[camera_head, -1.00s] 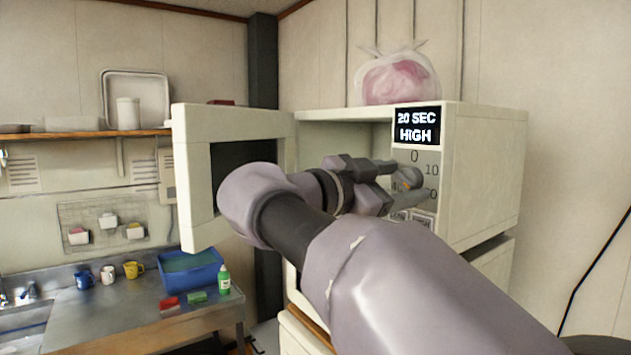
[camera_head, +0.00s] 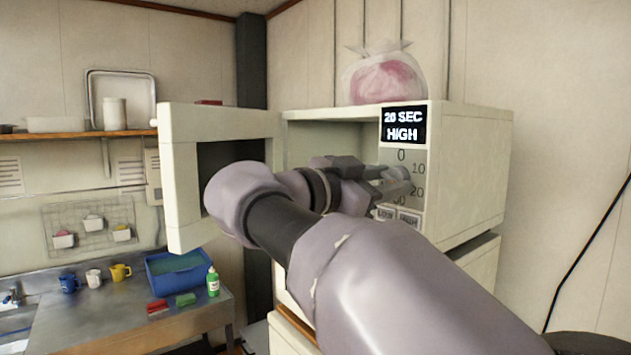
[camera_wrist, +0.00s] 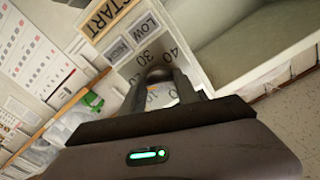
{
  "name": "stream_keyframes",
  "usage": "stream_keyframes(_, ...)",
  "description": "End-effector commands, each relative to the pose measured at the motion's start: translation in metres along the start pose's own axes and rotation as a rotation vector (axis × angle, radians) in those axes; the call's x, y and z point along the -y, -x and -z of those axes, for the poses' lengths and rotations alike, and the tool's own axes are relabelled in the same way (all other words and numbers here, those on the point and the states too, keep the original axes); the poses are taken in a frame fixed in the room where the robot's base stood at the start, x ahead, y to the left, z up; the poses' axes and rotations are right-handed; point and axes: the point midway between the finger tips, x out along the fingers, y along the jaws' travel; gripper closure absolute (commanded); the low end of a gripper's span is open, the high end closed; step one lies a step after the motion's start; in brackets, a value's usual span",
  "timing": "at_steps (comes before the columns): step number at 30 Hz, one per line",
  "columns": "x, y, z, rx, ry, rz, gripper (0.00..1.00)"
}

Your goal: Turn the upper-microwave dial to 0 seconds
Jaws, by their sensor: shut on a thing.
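The upper microwave (camera_head: 470,165) has its door (camera_head: 180,180) standing open to the left. Its black display (camera_head: 403,124) reads 20 SEC HIGH. Below the display, the dial panel shows the numbers 0, 10 and 20, with a lower number partly hidden. My gripper (camera_head: 398,176) reaches the panel from the left and is shut on the dial (camera_wrist: 160,75), which shows between the fingertips in the wrist view. The fingers (camera_wrist: 163,88) cover part of the dial, and I cannot make out its pointer. The numbers 30 and 40 show beside it in the wrist view.
A pink-filled clear bag (camera_head: 385,78) sits on the microwave. A steel counter (camera_head: 110,315) at the lower left holds a blue basin (camera_head: 180,275), mugs, sponges and a green bottle (camera_head: 213,282). A second appliance stands below the microwave.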

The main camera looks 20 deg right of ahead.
Motion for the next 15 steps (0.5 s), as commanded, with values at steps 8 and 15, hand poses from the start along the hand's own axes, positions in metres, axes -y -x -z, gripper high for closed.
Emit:
stream_keyframes(8,-0.0006,0.0000,-0.0001,0.000,0.233,0.000,1.00)
stream_keyframes(15,-0.0008,0.0000,0.0007,0.000,0.462,0.000,1.00)
